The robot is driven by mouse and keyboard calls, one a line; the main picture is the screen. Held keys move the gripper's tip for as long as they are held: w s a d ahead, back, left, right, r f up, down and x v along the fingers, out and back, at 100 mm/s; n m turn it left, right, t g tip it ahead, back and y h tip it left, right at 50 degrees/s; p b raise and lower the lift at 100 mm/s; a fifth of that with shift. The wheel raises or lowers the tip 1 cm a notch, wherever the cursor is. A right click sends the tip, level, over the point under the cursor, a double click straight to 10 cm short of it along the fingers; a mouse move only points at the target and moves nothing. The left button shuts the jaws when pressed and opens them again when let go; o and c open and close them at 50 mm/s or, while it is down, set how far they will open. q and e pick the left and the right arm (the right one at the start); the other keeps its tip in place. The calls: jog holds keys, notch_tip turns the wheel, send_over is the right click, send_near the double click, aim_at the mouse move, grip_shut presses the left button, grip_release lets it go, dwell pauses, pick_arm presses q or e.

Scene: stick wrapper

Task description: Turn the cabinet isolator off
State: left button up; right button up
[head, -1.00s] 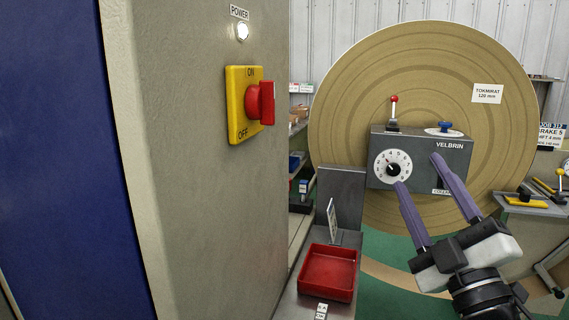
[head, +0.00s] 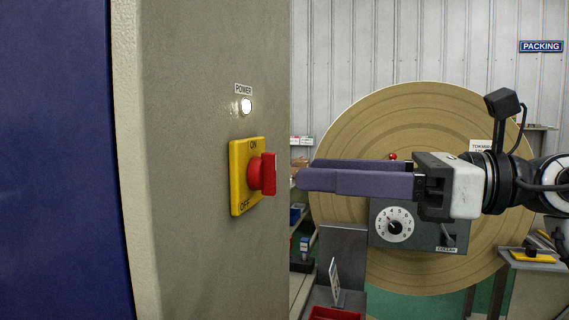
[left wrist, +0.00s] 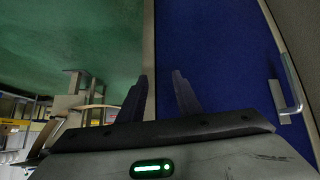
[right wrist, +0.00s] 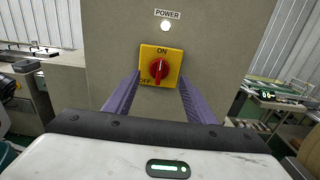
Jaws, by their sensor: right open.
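The cabinet isolator is a red rotary handle (head: 267,174) on a yellow plate (head: 237,192) marked ON at the top and OFF at the lower left. The handle stands upright, pointing to ON. A white POWER lamp (head: 245,106) above it is lit. My right gripper (head: 302,178) is open and level with the handle, a short way off its front. In the right wrist view the handle (right wrist: 158,70) lies between the two purple fingers, apart from both. My left gripper (left wrist: 164,82) shows only in the left wrist view, open and empty.
The grey cabinet side (head: 190,250) holds the isolator. A blue cabinet door (left wrist: 215,45) with a handle (left wrist: 288,100) is near my left gripper. A grey machine box with a dial (head: 394,225) stands behind my right gripper, before a large brown roll (head: 400,105).

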aim_at(275, 171)
jog(key=p+x, duration=0.1)
jog(key=x, duration=0.3)
jog(key=shift+w+a+r, duration=0.1)
jog(key=shift+a, duration=0.2)
jog(key=shift+w+a, duration=0.2)
jog(key=shift+a, duration=0.45)
